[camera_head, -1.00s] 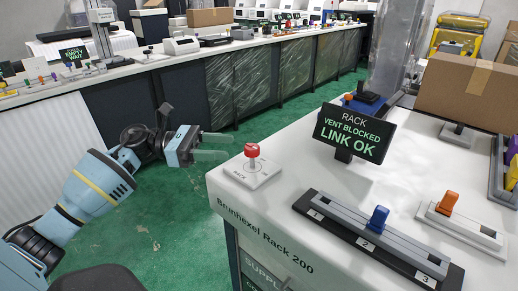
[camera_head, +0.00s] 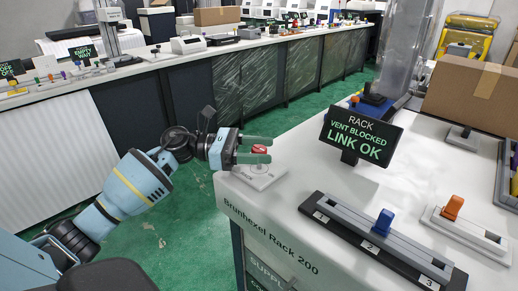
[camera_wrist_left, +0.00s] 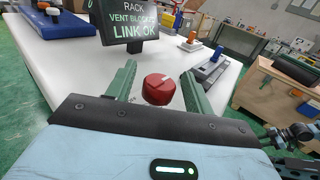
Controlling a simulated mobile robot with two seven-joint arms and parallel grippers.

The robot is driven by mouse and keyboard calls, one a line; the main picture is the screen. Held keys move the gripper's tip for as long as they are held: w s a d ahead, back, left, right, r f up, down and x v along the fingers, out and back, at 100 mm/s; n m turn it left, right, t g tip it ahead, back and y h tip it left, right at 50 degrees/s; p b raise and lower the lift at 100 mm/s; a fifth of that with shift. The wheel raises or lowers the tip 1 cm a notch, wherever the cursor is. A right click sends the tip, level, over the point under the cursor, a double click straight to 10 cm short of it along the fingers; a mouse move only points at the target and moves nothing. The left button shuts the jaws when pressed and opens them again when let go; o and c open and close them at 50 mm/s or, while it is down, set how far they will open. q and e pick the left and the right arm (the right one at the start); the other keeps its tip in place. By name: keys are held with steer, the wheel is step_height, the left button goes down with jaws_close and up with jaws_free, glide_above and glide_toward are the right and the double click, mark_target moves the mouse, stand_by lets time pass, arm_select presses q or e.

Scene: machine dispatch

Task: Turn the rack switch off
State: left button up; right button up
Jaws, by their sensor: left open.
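The rack switch has a red cap (camera_head: 259,150) on a white base plate (camera_head: 264,177) near the left corner of the white rack counter. My left gripper (camera_head: 257,149) is open, with its green fingers on either side of the red cap in the head view. In the left wrist view the red cap (camera_wrist_left: 159,89) shows between the two open fingers (camera_wrist_left: 158,86), with gaps beside it. Whether a finger touches it cannot be told. A dark sign (camera_head: 361,136) reads "RACK VENT BLOCKED LINK OK". My right gripper is not seen.
A slider track with a blue knob (camera_head: 383,222) and a white block with an orange lever (camera_head: 453,207) sit to the right on the counter. A cardboard box (camera_head: 470,93) stands behind. Green floor (camera_head: 160,225) is open to the left.

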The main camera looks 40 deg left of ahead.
arm_select(q)
steer(key=c, duration=0.9)
steer(key=shift+c, duration=0.2)
